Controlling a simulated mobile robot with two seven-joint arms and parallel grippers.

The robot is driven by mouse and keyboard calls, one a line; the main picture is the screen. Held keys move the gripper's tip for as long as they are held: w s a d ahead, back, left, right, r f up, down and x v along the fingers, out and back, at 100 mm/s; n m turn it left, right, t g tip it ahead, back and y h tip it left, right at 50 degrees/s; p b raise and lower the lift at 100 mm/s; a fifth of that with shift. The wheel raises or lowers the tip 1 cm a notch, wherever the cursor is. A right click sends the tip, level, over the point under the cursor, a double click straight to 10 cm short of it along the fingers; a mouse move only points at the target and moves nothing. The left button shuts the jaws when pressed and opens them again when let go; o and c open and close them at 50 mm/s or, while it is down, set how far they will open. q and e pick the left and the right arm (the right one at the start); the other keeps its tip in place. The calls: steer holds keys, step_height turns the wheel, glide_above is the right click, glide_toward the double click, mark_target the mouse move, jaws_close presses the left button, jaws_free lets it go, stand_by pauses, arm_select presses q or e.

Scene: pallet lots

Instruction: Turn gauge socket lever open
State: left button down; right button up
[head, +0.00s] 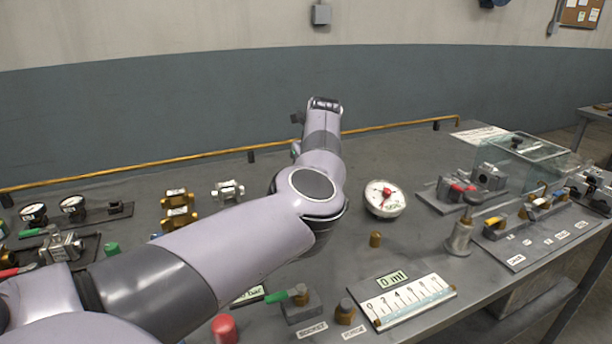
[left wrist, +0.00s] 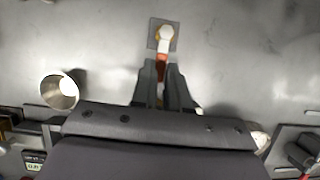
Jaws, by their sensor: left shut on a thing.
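My left gripper (left wrist: 162,88) shows in the left wrist view, its dark fingers shut on a red-orange lever (left wrist: 161,71). The lever joins a fitting with a pale, brass-edged top (left wrist: 166,36) on a square grey plate. In the head view my left arm reaches over the table and hides this gripper and what it holds. A small block with a green lever (head: 288,295) and a brass fitting stands at the front, by a label that seems to read SOCKET (head: 312,329). I cannot tell whether this is the held fitting. A white round gauge (head: 385,198) lies mid-table.
A brass piece (head: 375,239), a white scale plate (head: 408,298) and a red cap (head: 224,328) lie near the front. Brass and silver valves (head: 180,207) stand at the left. A steel post (head: 459,239) and a clear cover (head: 530,155) stand at the right. A silver cylinder shows in the wrist view (left wrist: 58,92).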

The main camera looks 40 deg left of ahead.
arm_select(q)
steer(key=shift+w+n, duration=0.1)
steer(key=shift+n, duration=0.2)
steer(key=c, duration=1.1)
jaws_free()
steer(key=shift+v, duration=3.6)
